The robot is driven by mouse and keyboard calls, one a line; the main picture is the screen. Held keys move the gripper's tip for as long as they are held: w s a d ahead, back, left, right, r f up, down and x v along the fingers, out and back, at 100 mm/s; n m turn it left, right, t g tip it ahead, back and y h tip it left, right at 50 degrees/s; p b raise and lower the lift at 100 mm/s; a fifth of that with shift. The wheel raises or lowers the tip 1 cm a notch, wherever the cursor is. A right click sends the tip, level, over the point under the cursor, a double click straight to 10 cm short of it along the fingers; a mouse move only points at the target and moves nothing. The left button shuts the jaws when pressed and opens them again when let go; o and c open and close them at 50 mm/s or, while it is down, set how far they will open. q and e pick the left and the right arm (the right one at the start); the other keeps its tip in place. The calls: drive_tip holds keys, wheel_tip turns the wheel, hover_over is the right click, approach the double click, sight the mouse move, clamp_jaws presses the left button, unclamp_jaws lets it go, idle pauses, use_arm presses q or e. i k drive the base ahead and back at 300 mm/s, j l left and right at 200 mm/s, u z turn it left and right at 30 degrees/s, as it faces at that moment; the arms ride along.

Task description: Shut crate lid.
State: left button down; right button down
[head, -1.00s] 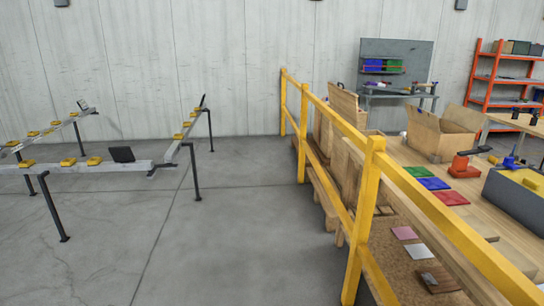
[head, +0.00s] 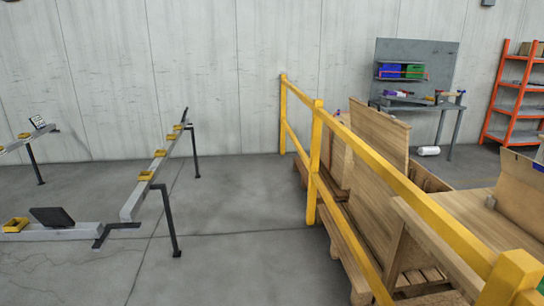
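A wooden crate (head: 428,178) stands behind the yellow railing at the right in the head view. A wooden panel that looks like its lid (head: 380,136) stands raised and tilted, so the crate appears open. The railing hides part of the crate, and its inside is mostly out of sight. Neither of my grippers is in view.
A yellow railing (head: 316,150) runs from the back toward the lower right, between the open floor and the crate. A workbench (head: 415,102) and orange shelves (head: 513,98) stand at the back. A conveyor frame (head: 140,195) is at the left. Grey floor (head: 235,230) between is clear.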

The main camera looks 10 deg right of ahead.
sight(386, 135)
drive_tip(key=i+z, duration=0.2)
drive_tip(key=i, duration=0.35)
drive_tip(key=i+z, duration=0.2)
drive_tip(key=i, duration=0.35)
drive_tip(key=i+j+z, duration=0.25)
drive_tip(key=i, duration=0.3)
drive_tip(key=i+j+z, duration=0.2)
drive_tip(key=i, duration=0.3)
